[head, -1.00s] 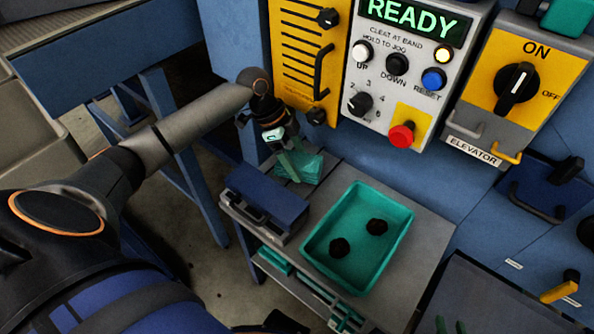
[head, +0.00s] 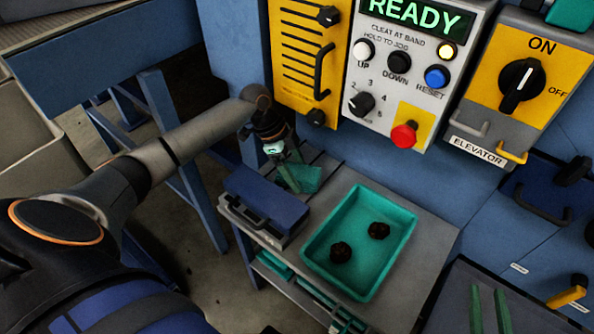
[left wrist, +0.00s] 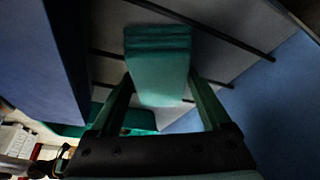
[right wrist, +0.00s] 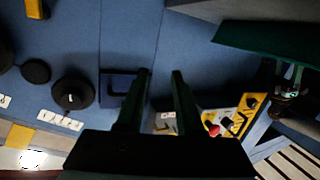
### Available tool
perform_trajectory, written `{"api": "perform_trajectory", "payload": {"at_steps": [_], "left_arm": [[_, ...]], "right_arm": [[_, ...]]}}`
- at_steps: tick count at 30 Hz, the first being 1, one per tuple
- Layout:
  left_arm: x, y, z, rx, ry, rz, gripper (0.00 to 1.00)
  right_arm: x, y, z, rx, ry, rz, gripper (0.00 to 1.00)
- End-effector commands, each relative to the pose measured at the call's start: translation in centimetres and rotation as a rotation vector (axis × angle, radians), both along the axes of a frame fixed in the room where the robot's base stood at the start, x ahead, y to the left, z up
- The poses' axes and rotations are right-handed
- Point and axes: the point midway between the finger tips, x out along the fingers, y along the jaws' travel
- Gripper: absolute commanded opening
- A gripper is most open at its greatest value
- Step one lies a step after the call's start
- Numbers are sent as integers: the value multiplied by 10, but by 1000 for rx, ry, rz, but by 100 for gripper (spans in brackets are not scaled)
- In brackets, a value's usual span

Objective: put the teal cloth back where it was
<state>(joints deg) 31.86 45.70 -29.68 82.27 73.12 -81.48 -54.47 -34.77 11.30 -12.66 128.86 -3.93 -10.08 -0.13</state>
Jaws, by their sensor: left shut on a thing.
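The teal cloth (head: 310,178) is a folded stack at the back left of the grey bench, behind the blue box. My left gripper (head: 288,174) points down at it. In the left wrist view the cloth (left wrist: 158,62) lies between the two green fingers (left wrist: 163,98), and the gripper is shut on it. The cloth is over a grey surface with dark strips; I cannot tell whether it touches it. My right gripper (right wrist: 158,75) is open and empty in the right wrist view. Its green fingers (head: 489,305) show at the head view's lower right.
A blue box with a dark handle (head: 266,203) stands close in front of the cloth. A teal tray (head: 320,225) with two dark lumps is to its right. The control panel (head: 372,118) and a yellow panel (head: 297,75) rise behind. Bench right of the tray (head: 432,232) is clear.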

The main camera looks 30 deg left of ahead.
Motion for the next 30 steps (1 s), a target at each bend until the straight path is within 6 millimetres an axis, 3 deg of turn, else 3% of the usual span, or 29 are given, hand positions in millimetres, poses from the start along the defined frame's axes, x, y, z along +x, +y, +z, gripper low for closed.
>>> {"api": "perform_trajectory", "payload": {"at_steps": [2,3,8,20,30], "left_arm": [[0,0,-2,0,0,1,29],[0,0,-3,0,1,0,82],[0,0,-2,0,0,1,100],[0,3,9,1,-3,1,100],[-7,25,60,1,-3,1,100]], "right_arm": [[0,0,0,0,0,0,36],[0,0,0,0,-1,0,36],[0,0,0,0,-1,0,36],[-1,0,-2,1,21,-2,36],[-33,0,-82,-2,359,-25,36]]}}
